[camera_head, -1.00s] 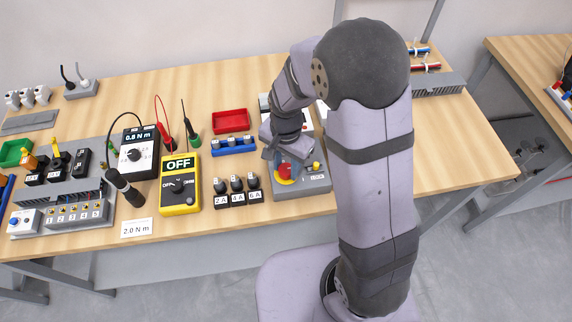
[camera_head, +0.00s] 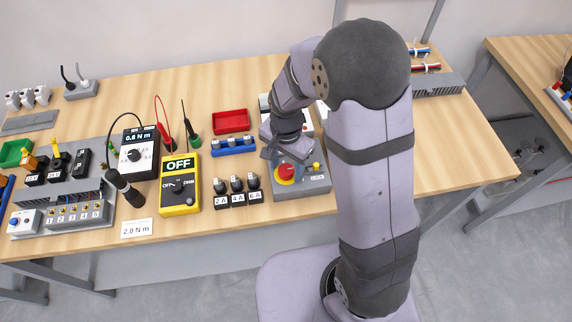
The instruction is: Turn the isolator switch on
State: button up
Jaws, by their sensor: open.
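The isolator switch (camera_head: 286,173) is a red round knob on a grey box (camera_head: 316,183) on the wooden bench. A little yellow shows around the knob, and a small yellow part (camera_head: 316,167) stands at the box's right side. My gripper (camera_head: 287,160) points down just above and behind the knob, and its fingers partly hide the far side of the knob. The gripper is open. I cannot tell whether its fingers touch the knob. The marks that give the knob's position are too small to read.
Three black labelled blocks (camera_head: 237,194) stand left of the box. A yellow meter reading OFF (camera_head: 179,184) and a torque device (camera_head: 138,154) are further left. A red tray (camera_head: 231,121) and a blue rack (camera_head: 233,146) lie behind. The bench right of my arm (camera_head: 450,150) is clear.

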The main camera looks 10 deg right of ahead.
aim_at(286, 169)
jog(key=shift+r+b, duration=1)
jog(key=shift+r, duration=2.7)
